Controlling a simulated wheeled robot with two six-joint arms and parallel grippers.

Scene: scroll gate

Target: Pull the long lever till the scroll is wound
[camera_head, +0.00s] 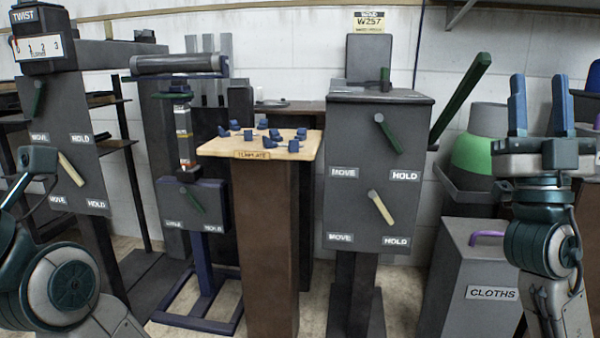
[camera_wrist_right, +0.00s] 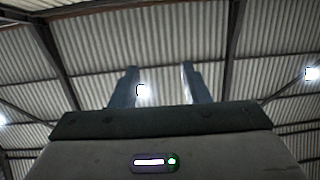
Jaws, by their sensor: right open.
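A long dark green lever (camera_head: 460,101) slants up and to the right beside the grey box (camera_head: 350,120) marked W257. That box also carries a short green handle (camera_head: 388,133) and a short cream handle (camera_head: 381,207), each between MOVE and HOLD labels. A grey roller (camera_head: 178,63), perhaps the scroll, lies level on a stand at the left; I cannot tell how far it is wound. My right gripper (camera_head: 539,105) is open and empty, pointing up, right of the long lever and apart from it. Its fingers (camera_wrist_right: 157,88) show against the ceiling in the right wrist view. My left gripper is out of view.
A wooden-topped pedestal (camera_head: 225,147) with several small blue pieces stands in the middle. A grey bin (camera_head: 482,265) labelled CLOTHS stands below the lever. A green and grey tub (camera_head: 474,158) sits behind the lever. The TWIST machine (camera_head: 60,110) stands at the left.

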